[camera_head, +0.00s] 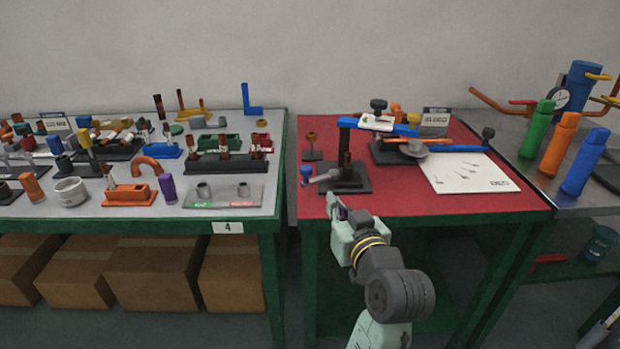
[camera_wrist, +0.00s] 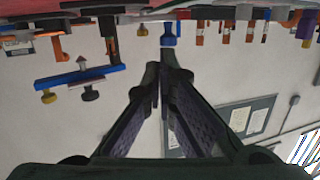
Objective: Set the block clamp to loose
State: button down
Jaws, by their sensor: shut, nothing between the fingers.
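On the red table, a fixture with a black base (camera_head: 345,186) carries a dark upright and a grey lever (camera_head: 325,176) ending in a blue knob (camera_head: 306,170); I take this as the block clamp, but no label is readable. The lever points left. In the wrist view, which appears upside down, the blue knob (camera_wrist: 168,41) shows just beyond the fingertips; contact is not visible. My gripper (camera_head: 333,203) is at the table's front edge, in front of the black base. Its fingers (camera_wrist: 162,70) are together with nothing between them.
A black post with a blue arm (camera_head: 346,138) stands beside the lever; this blue arm (camera_wrist: 75,78) also shows in the wrist view. A white sheet (camera_head: 470,175) lies at right. A grey table (camera_head: 230,195) crowded with parts stands left, beyond a narrow gap.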

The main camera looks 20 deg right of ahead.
jog(key=s+n+y, duration=0.1)
jog(key=s, duration=0.1)
jog(key=p, duration=0.3)
send_near(304, 172)
jog(key=shift+n, duration=0.3)
jog(key=w, duration=0.3)
jog(key=w+f, duration=0.1)
jog(key=w, duration=0.2)
jog(key=shift+w+f, duration=0.15)
jog(key=shift+w, duration=0.1)
jog(key=shift+w, duration=0.2)
jog(key=shift+a+h, duration=0.2)
jog(key=shift+h, duration=0.1)
